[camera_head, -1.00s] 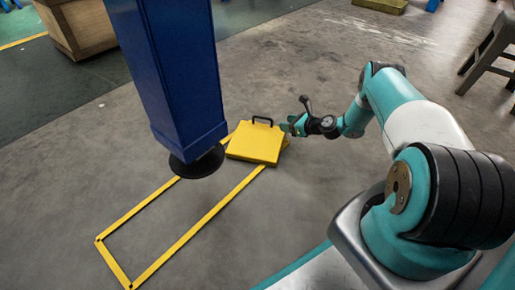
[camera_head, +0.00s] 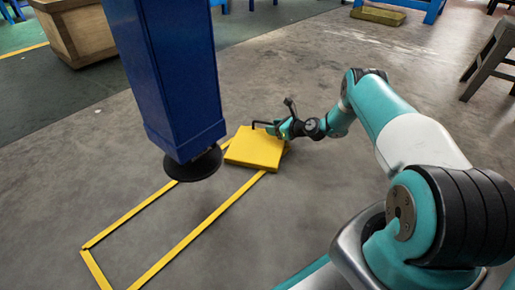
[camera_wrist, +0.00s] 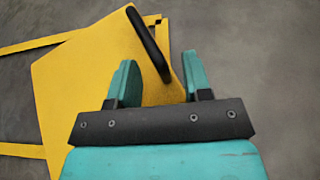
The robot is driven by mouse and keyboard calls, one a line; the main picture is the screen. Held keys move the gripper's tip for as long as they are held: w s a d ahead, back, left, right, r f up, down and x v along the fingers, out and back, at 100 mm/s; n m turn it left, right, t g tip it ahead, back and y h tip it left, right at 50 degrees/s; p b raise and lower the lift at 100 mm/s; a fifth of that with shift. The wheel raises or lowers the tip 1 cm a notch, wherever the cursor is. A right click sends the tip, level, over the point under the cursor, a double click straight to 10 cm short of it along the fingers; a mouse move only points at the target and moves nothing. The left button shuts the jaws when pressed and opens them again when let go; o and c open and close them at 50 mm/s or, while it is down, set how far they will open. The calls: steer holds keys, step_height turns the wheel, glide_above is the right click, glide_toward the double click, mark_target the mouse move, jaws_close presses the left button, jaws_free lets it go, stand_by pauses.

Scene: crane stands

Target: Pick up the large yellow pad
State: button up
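The large yellow pad (camera_head: 255,149) lies flat over one end of a yellow floor outline, just right of the blue column's foot. It also shows in the wrist view (camera_wrist: 82,85). Its black handle (camera_wrist: 148,42) stands on its far edge. My gripper (camera_head: 279,127) is at the pad's far right corner, by the handle. In the wrist view my gripper (camera_wrist: 160,78) is open, and the handle's near end lies between its two teal fingers. Neither finger visibly presses on the handle. In the head view the gripper hides part of the handle.
The blue column (camera_head: 170,75) with a round black foot (camera_head: 193,164) stands close left of the pad. The yellow outline (camera_head: 208,222) lies on the floor. A wooden crate (camera_head: 75,32) is at the back left and a grey stool (camera_head: 492,60) at the right.

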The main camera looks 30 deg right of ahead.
jaws_close()
stand_by(1.1)
steer(key=shift+r, duration=0.1)
